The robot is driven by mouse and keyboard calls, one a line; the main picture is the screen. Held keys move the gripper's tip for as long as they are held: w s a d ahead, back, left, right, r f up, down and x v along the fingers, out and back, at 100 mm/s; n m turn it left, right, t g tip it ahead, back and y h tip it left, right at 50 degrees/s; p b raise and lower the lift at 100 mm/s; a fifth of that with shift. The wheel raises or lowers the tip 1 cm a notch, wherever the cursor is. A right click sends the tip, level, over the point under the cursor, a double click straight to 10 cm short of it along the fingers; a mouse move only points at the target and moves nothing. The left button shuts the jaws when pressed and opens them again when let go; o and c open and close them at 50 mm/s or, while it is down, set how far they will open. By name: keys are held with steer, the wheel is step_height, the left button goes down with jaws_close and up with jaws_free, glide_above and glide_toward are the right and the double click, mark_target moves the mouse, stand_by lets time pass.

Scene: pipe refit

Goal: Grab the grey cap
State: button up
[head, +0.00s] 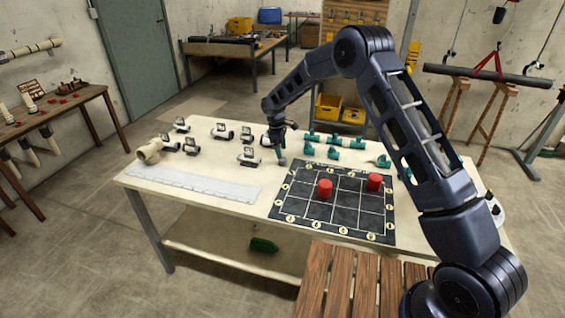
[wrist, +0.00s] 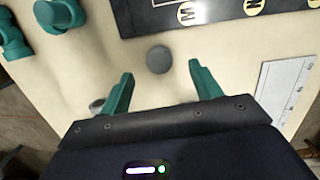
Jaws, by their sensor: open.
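A dark grey round cap (wrist: 159,60) sits on the pale tabletop in the wrist view, close to the checked mat's edge. My gripper (wrist: 161,73) is open, with one teal finger on each side and the cap just beyond and between the fingertips. Nothing is held. In the head view my gripper (head: 280,152) points down over the table behind the mat. A small grey shape (head: 282,163) at its fingertips looks like the cap, but it is partly covered.
The dark gridded mat (head: 318,212) bears two red cylinders (head: 325,188). Teal pipe fittings (head: 348,143) lie to the right of my gripper, grey-white fittings (head: 249,157) to the left. A white ruled strip (head: 190,182) lies front left.

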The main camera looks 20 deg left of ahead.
mark_target(282, 161)
steer(key=shift+w+d+f, duration=0.1)
steer(key=shift+f, duration=1.35)
steer(key=shift+w+d+f, duration=0.1)
steer(key=shift+f, duration=1.3)
steer(key=c, duration=1)
steer(key=shift+c, duration=0.2)
steer(key=shift+r, duration=0.1)
